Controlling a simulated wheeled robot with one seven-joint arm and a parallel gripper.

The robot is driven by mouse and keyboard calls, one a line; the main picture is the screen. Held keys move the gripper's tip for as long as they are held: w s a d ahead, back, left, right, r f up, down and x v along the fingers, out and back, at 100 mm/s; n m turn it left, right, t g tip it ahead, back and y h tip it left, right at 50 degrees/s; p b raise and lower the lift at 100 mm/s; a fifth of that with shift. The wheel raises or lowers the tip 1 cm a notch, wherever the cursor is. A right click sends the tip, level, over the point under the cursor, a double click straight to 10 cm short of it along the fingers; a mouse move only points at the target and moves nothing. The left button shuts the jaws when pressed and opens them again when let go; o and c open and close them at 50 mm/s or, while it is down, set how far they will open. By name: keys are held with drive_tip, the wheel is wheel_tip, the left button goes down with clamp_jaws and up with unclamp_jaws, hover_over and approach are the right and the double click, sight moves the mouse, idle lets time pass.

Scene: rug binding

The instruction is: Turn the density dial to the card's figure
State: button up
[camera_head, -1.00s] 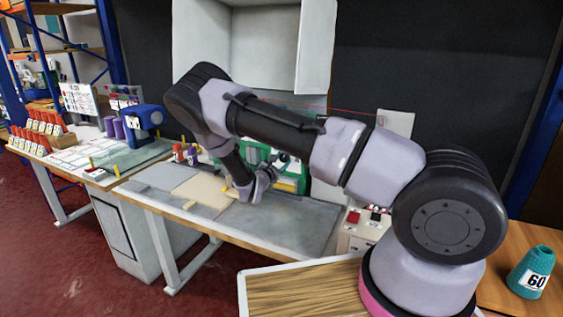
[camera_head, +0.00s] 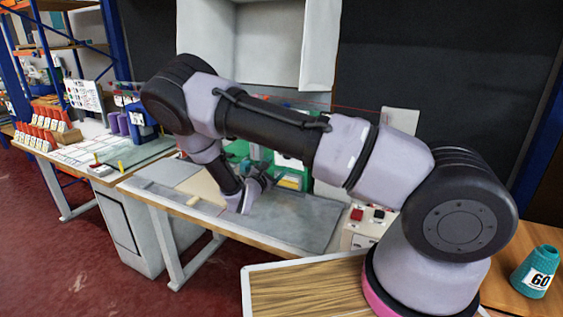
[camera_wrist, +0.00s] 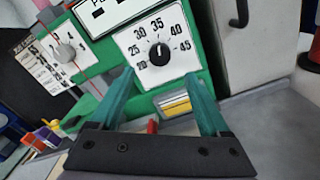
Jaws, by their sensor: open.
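The density dial (camera_wrist: 159,54) is a black round knob on a white scale plate marked from 20 to 45, on a green machine panel. A small light mark on the knob seems to point up near 35, but it is too small to be sure. My gripper (camera_wrist: 160,74) is open and empty, its two teal fingers below and either side of the dial, apart from the knob. In the head view my gripper (camera_head: 258,178) is over the bench beside the green machine (camera_head: 293,163). A white card (camera_wrist: 105,14) above the dial is cut off, its figure unseen.
A yellow and silver part (camera_wrist: 174,103) sits below the dial. A grey knob with a lettered plate (camera_wrist: 38,62) is at the left. A grey panel with a dark handle (camera_wrist: 237,45) stands at the right. The grey bench mat (camera_head: 290,218) is mostly clear.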

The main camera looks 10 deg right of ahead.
drive_tip(key=shift+v, duration=1.35)
drive_tip(key=s+d+r+m+g+y, duration=0.1)
drive_tip(key=s+d+r+m+g, duration=0.5)
drive_tip(key=d+r+m+g, duration=0.15)
drive_tip(key=s+d+r+m+g, duration=0.6)
drive_tip(key=d+r+m, duration=0.2)
drive_tip(key=r+m, duration=0.1)
drive_tip(key=s+a+r+m+t+y, duration=0.3)
drive_tip(key=s+r+m+t+y, duration=0.3)
drive_tip(key=s+r, duration=1.3)
wheel_tip(320, 180, up, 2)
drive_tip(key=m+y, duration=0.4)
drive_tip(key=y, duration=0.1)
drive_tip(key=shift+a+y, duration=0.15)
drive_tip(key=shift+y, duration=0.15)
